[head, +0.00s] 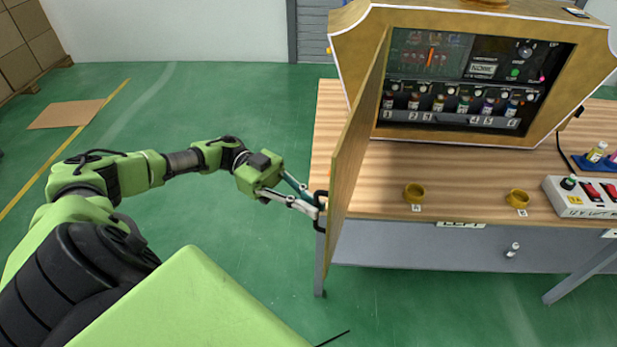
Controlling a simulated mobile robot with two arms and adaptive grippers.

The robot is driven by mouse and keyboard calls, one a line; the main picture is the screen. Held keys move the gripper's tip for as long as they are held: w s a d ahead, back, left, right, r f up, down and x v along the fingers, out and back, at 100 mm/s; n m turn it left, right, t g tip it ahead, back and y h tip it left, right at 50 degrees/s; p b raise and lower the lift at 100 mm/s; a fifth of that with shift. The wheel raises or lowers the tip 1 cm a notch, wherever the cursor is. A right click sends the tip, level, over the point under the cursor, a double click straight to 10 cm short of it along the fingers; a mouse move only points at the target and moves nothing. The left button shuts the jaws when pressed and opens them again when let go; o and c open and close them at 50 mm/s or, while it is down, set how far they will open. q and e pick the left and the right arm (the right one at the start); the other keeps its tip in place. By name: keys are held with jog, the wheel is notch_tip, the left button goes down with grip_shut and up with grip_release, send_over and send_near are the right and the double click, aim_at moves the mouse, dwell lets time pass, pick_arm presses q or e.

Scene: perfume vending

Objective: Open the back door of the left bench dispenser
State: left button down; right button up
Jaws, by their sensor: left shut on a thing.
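The left bench dispenser (462,149) stands on the wooden bench at the upper right, its back side facing me. Its wooden back door (352,150) is swung wide open, hinged at the left, and appears nearly edge-on. The inside shows several small bottles (464,103) in a row and dark panels. My left gripper (316,207) is at the door's near edge, shut on the black door handle (319,212). The handle is partly hidden by the fingers. My right gripper is not visible.
A white switch box (585,197) and small bottles (597,152) stand at the right. Cardboard boxes (22,40) stand at the upper left.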

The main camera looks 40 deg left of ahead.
pick_arm(q)
jog(key=c, duration=2.2)
grip_release()
jog(key=shift+w+a+r, duration=0.1)
jog(key=shift+w+r, duration=0.1)
jog(key=shift+w, duration=0.15)
jog(key=shift+f, duration=0.1)
jog(key=a, duration=1.2)
